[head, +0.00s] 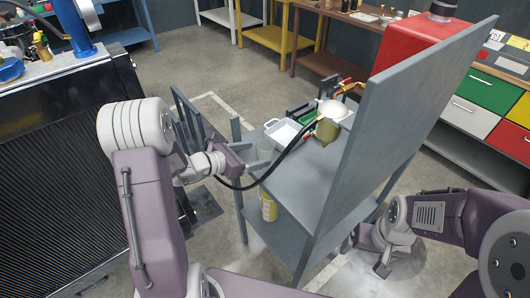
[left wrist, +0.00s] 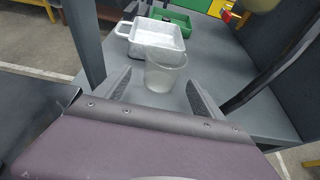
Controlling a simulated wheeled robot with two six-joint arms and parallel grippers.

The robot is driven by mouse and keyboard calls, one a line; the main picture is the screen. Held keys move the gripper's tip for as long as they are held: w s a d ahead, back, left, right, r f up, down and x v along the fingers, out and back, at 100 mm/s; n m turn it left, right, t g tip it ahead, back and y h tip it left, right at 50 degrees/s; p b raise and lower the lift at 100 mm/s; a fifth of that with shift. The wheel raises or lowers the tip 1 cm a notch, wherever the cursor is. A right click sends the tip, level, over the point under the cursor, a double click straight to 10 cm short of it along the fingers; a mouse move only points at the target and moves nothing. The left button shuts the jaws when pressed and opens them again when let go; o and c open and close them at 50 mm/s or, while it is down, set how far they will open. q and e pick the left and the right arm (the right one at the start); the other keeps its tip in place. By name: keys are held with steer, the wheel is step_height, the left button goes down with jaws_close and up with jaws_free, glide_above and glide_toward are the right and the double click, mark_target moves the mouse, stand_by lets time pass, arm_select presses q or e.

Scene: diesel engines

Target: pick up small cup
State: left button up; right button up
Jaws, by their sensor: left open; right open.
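The small cup (left wrist: 165,73) is translucent grey-white and stands upright on the grey cart shelf. In the left wrist view it shows between and just ahead of the fingertips of my left gripper (left wrist: 160,80), which is open and empty. In the head view the cup (head: 265,149) is a pale shape just beyond my left gripper (head: 243,162) at the cart's left edge. I cannot tell if a finger touches it. My right gripper (head: 383,268) is low, right of the cart, away from the cup; its fingers are small in view.
A white tray (head: 283,131) stands just behind the cup, with a green bin (head: 307,117) beyond. The cart (head: 300,185) has an upright grey panel (head: 400,110) on its right and a post at its left edge. A black hose crosses above the shelf. A yellow can (head: 269,207) stands on the lower shelf.

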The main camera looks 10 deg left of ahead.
mark_target(259, 153)
arm_select(q)
steer(key=x, duration=0.5)
steer(key=shift+d+r, duration=0.1)
steer(key=shift+r, duration=0.1)
steer(key=shift+s, duration=0.1)
steer(key=c, duration=1.4)
step_height(259, 153, up, 10)
steer(key=shift+r+p, duration=0.1)
steer(key=shift+p, duration=1)
steer(key=shift+c, duration=0.2)
